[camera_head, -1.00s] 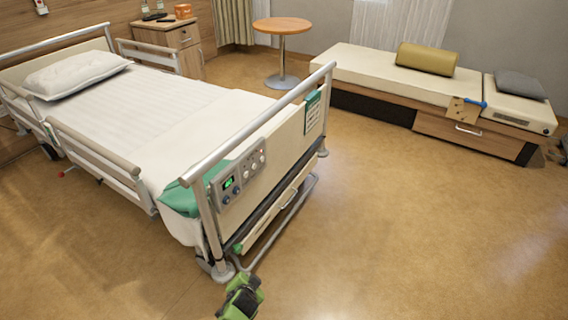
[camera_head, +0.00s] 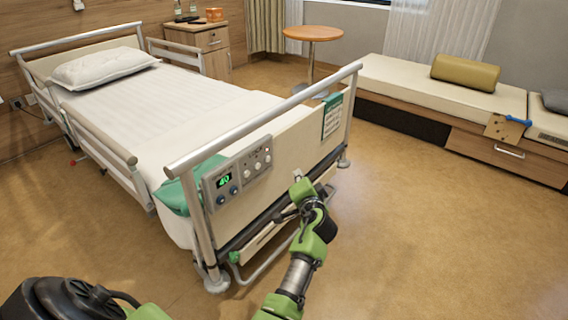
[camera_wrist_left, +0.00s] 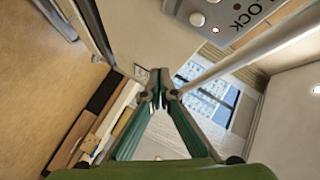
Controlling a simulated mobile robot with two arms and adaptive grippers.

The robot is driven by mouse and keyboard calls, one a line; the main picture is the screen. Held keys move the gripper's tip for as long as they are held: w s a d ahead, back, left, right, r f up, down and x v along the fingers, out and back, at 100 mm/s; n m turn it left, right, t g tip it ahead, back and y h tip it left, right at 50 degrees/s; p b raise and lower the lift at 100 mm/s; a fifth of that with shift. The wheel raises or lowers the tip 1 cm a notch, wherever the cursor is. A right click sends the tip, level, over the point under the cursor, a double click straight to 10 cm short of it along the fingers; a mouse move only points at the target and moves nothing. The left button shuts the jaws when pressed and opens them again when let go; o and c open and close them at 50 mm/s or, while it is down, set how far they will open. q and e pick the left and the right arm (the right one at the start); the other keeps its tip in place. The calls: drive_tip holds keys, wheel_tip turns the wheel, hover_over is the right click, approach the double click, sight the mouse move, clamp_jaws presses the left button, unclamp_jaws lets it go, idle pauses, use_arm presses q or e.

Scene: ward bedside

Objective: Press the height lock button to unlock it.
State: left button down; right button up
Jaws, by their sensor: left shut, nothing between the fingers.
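The grey control panel (camera_head: 237,174) is on the near face of the bed's footboard. It has a lit green display (camera_head: 224,181), two blue buttons below it and several pale round buttons (camera_head: 257,166) on its right half. I cannot tell which one is the height lock button. In the left wrist view, the panel (camera_wrist_left: 240,14) shows at the upper right, with partly cut-off "LOCK" lettering. My left gripper (camera_head: 298,180) is in front of the footboard, right of the panel and apart from its buttons. Its fingers (camera_wrist_left: 158,88) are shut and empty. My right gripper is out of view.
The bed's metal end rail (camera_head: 265,118) runs above the panel. A green card (camera_head: 332,115) hangs on the footboard's right. A round table (camera_head: 313,34) and a bench (camera_head: 420,80) stand behind. The floor at right is clear.

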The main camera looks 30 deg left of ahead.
sight(267, 159)
use_arm(q)
drive_tip(key=shift+w+d+r, duration=0.1)
drive_tip(key=shift+d+r, duration=0.1)
drive_tip(key=shift+r, duration=0.05)
drive_tip(key=shift+a, duration=0.15)
drive_tip(key=a+p, duration=0.2)
drive_tip(key=a, duration=0.6)
drive_tip(key=shift+w+a, duration=0.3)
drive_tip(key=shift+a, duration=0.05)
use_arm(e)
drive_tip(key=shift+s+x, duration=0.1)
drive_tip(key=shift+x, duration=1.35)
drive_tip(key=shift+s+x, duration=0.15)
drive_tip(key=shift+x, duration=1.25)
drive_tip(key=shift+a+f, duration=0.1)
use_arm(q)
drive_tip(key=shift+a, duration=0.15)
drive_tip(key=shift+a, duration=0.3)
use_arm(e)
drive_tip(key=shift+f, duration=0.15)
